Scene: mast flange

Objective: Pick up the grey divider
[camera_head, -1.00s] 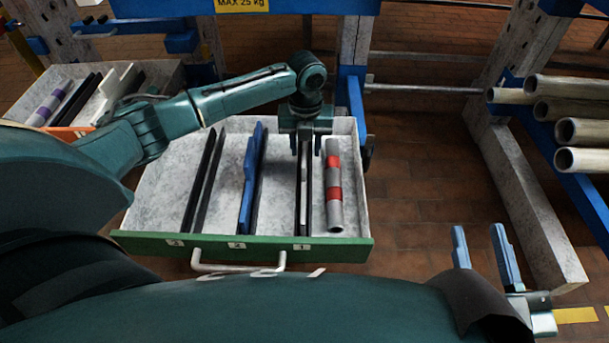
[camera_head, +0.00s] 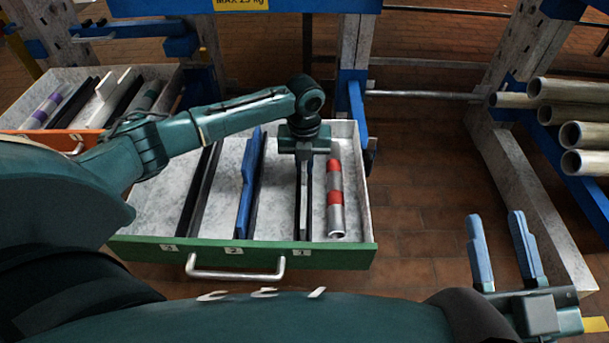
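The grey divider (camera_head: 304,205) appears as a thin grey strip standing between black rails at label 1 of the green-fronted drawer (camera_head: 330,258). My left gripper (camera_head: 304,158) is directly over the divider's far part, low in the drawer. Its fingertips are hidden or merge with the divider and rails, so I cannot tell whether it is shut on it. My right gripper (camera_head: 504,250) is open and empty at the lower right, outside the drawer.
A blue divider (camera_head: 247,190) stands at label 2, and the rails at label 3 (camera_head: 200,195) look empty. A grey tube with red bands (camera_head: 335,200) lies right of the grey divider. An orange-fronted drawer (camera_head: 75,138) is at left; pipes (camera_head: 583,135) at right.

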